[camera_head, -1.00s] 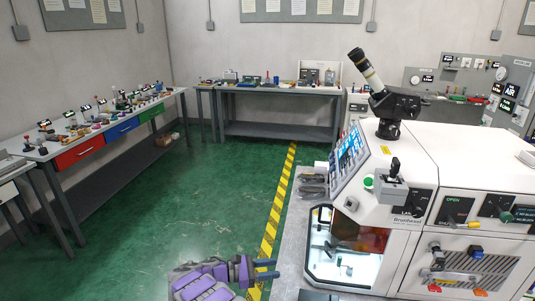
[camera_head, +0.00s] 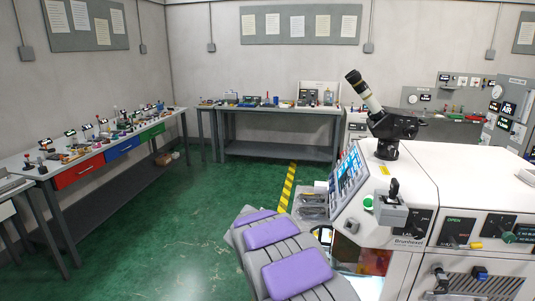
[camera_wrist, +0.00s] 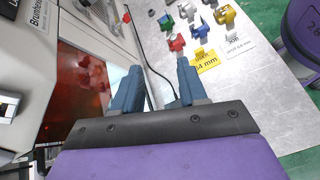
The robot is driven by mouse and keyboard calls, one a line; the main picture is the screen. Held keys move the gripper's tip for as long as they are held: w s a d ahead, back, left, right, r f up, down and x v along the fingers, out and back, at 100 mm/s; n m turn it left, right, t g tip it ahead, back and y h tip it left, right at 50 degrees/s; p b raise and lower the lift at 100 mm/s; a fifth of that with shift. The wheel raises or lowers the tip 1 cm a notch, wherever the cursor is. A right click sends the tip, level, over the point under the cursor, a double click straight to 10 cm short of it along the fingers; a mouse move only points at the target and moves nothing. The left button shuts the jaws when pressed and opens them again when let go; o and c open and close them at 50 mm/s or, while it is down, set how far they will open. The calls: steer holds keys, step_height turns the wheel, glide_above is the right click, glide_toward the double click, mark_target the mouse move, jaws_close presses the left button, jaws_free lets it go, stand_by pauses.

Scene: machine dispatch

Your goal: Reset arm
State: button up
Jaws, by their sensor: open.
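My gripper (camera_wrist: 158,88) shows in the wrist view with its two blue-grey fingers apart and nothing between them. It is above a grey bench top (camera_wrist: 262,72), beside the white machine's window (camera_wrist: 78,85). In the head view my purple and grey arm rises at the bottom centre, and the gripper itself is hidden there. The white machine (camera_head: 465,185) stands at the right with a microscope-like eyepiece (camera_head: 385,120) on top and a tilted screen (camera_head: 350,173).
A black cable (camera_wrist: 150,45) runs beside the machine. In the head view, open green floor (camera_head: 185,215) lies left of my arm; workbenches (camera_head: 280,107) line the walls.

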steer(key=s+d+r+m+y, duration=0.1)
steer(key=s+r+m+y, duration=0.15)
steer(key=s, duration=0.65)
steer(key=s+d+r+m+y, duration=0.2)
steer(key=s+m+y, duration=0.1)
steer(key=s, duration=0.5)
steer(key=s+a+f+m+y, duration=0.1)
steer(key=s+a+m+y, duration=0.1)
steer(key=s, duration=0.6)
steer(key=s+a+m+y, duration=0.3)
steer(key=s+a, duration=0.2)
steer(key=s, duration=0.3)
steer(key=shift+s+f+m+t+y, duration=0.35)
steer(key=shift+t, duration=0.05)
